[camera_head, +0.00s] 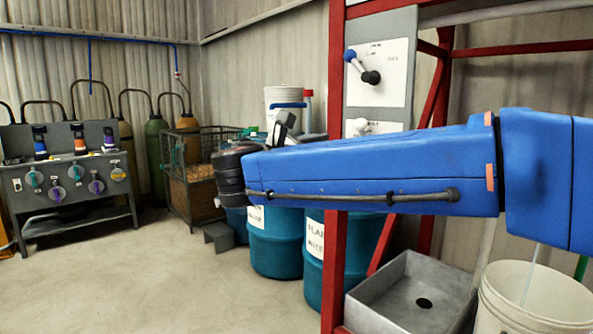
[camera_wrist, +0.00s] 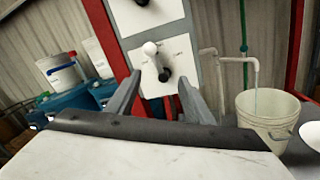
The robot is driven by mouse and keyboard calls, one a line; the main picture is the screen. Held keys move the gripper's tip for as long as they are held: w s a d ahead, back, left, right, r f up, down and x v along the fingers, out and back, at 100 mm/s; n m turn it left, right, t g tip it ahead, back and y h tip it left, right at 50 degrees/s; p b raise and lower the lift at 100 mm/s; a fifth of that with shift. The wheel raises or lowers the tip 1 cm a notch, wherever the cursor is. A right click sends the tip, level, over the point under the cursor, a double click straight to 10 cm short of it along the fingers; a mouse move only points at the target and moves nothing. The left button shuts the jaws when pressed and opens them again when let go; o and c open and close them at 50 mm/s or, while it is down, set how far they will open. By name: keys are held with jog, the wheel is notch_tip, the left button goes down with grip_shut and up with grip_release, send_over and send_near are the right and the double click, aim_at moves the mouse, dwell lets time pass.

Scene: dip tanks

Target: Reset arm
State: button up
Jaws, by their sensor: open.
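My blue arm (camera_head: 370,165) reaches across the head view from the right edge to its dark wrist joint near the middle. In the wrist view my gripper (camera_wrist: 159,88) is open, with its two grey fingers apart and nothing between them. Beyond the fingers is a white panel plate with a lever valve (camera_wrist: 156,58), which has a white ball end and a black knob. The fingers appear apart from it. In the head view the arm hides much of the lower valve, and I cannot clearly make out the fingers.
A red frame (camera_head: 338,100) carries the panel, with a blue-tipped lever (camera_head: 362,66) above. Blue drums (camera_head: 276,245), a grey basin (camera_head: 415,290) and a white bucket (camera_head: 530,300) stand below the arm. A valve bench (camera_head: 70,180) is at left. Open floor (camera_head: 150,280) lies between.

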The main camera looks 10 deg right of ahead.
jog(key=s+d+f+m+g+y, duration=0.35)
jog(key=s+d+f, duration=0.25)
jog(key=d+f, duration=0.35)
jog(key=s+d+f+m+g+y, duration=0.2)
jog(key=s+d+f+m+g, duration=0.25)
jog(key=d+f, duration=0.5)
jog(key=s+a+f+m+y, duration=0.2)
jog(key=s+f+m+y, duration=0.2)
jog(key=s+f+m, duration=0.3)
jog(key=s+a+f+m+y, duration=0.2)
jog(key=s+f+m+y, duration=0.2)
jog(key=s+f, duration=0.5)
jog(key=shift+s+a+f+m, duration=0.25)
jog(key=shift+s+f+m, duration=0.15)
jog(key=shift+f+m, duration=0.9)
jog(key=shift+r, duration=0.15)
dwell(3.0)
